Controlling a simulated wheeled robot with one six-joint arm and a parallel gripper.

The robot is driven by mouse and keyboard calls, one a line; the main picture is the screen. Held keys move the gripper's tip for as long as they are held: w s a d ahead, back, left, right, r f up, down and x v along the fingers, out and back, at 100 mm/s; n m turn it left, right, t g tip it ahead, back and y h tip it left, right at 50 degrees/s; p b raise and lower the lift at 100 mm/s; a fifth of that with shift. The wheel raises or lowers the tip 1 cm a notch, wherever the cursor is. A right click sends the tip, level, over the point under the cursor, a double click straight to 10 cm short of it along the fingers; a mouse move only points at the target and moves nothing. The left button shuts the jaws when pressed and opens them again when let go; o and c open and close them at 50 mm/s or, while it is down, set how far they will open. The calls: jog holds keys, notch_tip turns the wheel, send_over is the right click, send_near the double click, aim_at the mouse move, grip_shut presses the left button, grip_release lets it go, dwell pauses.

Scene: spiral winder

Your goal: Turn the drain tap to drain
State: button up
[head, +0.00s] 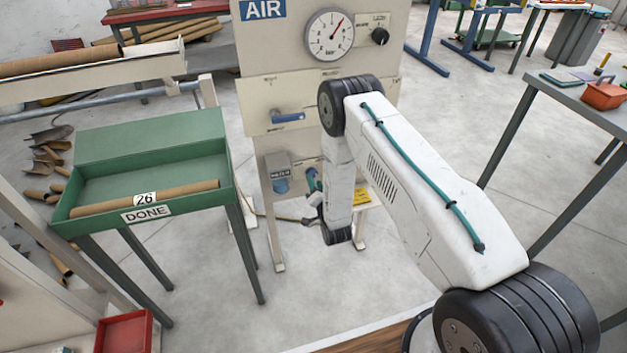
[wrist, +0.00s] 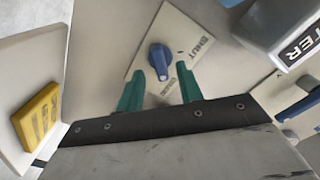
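The drain tap is a small blue knob (wrist: 159,60) on a cream label plate (wrist: 178,28) in the wrist view. The word SHUT (wrist: 203,48) is printed beside it; other lettering below the knob is partly hidden by my fingers. The knob's long shape lies along the picture's up-down direction, slightly tilted. My gripper (wrist: 158,68) has its two green fingers apart, with the knob between and just beyond the tips; I see no contact. In the head view my arm hides the tap, and only a bit of green finger (head: 311,179) shows.
A grey and blue unit marked WATER (head: 280,175) is close to the left of my gripper, also seen in the wrist view (wrist: 285,28). A yellow block (wrist: 40,116) is on the other side. The panel has a gauge (head: 330,34) and blue handle (head: 288,117). A green tray (head: 150,150) stands left.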

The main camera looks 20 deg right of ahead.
jog(key=shift+s, duration=2.3)
